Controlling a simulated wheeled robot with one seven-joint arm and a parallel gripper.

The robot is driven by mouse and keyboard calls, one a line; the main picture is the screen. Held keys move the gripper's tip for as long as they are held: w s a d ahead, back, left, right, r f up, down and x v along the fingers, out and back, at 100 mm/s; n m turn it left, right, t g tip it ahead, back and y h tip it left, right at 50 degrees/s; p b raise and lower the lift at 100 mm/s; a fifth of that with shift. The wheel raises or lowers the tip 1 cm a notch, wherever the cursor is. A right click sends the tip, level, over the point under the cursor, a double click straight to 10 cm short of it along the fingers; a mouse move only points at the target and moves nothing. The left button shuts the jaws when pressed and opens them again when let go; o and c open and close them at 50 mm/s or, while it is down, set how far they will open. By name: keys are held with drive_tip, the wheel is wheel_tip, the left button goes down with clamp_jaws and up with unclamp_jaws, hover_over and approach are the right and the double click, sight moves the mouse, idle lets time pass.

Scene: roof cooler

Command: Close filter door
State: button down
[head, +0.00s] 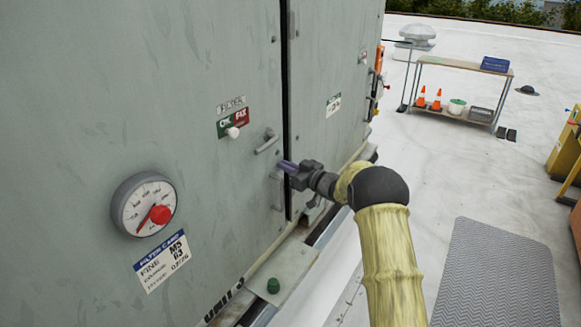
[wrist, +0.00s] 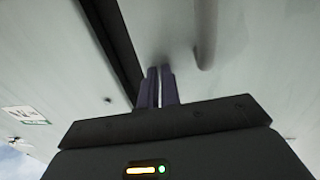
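The filter door (head: 215,60) is the large grey-green panel with the FILTER label, left of a dark vertical gap in the cooler's side. The gap also shows as a dark band in the wrist view (wrist: 113,40). The door carries an upper handle (head: 267,142) and a lower one (head: 276,190); a blurred handle shows in the wrist view (wrist: 205,35). My gripper (head: 286,166) has its purple fingers close together, with a thin slit between them (wrist: 160,88) and nothing held. The fingertips are at the door's right edge, between the handles; I cannot tell whether they touch.
A round gauge (head: 145,204) and a FILTER sign with a white knob (head: 233,132) are on the panel. Another panel (head: 335,70) lies right of the gap. A ledge (head: 284,268) runs below. A grey mat (head: 497,280) and a table (head: 465,64) stand away on open roof.

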drive_tip(key=shift+a+r+y, duration=0.3)
drive_tip(key=shift+a+r, duration=0.4)
drive_tip(key=shift+r, duration=0.05)
drive_tip(key=shift+d+f, duration=0.1)
drive_tip(key=shift+d, duration=0.2)
drive_tip(key=w+d+b+v, duration=0.1)
drive_tip(key=b+v, duration=0.2)
drive_tip(key=v, duration=1.1)
drive_tip(key=shift+d+f, duration=0.35)
drive_tip(key=shift+d, duration=0.05)
drive_tip(key=shift+w+h, duration=0.2)
drive_tip(key=shift+h, duration=0.2)
drive_tip(key=s+d+f+m+g+h, duration=0.1)
drive_tip(key=s+d+f+m+h, duration=0.2)
drive_tip(key=s+h, duration=0.4)
drive_tip(key=s+d+m+g+h, duration=0.1)
drive_tip(key=s+d+m+h, duration=0.3)
drive_tip(key=s+m+h, duration=0.15)
drive_tip(key=s+a+f+m+g, duration=0.1)
drive_tip(key=s+f+g, duration=0.1)
drive_tip(key=s, duration=0.9)
drive_tip(key=s+a+f+g+h, duration=0.1)
drive_tip(key=s+f+g, duration=0.2)
drive_tip(key=s, duration=0.9)
drive_tip(key=shift+s+m+g, duration=0.25)
drive_tip(key=shift+m+g, duration=0.1)
drive_tip(key=shift+g, duration=0.65)
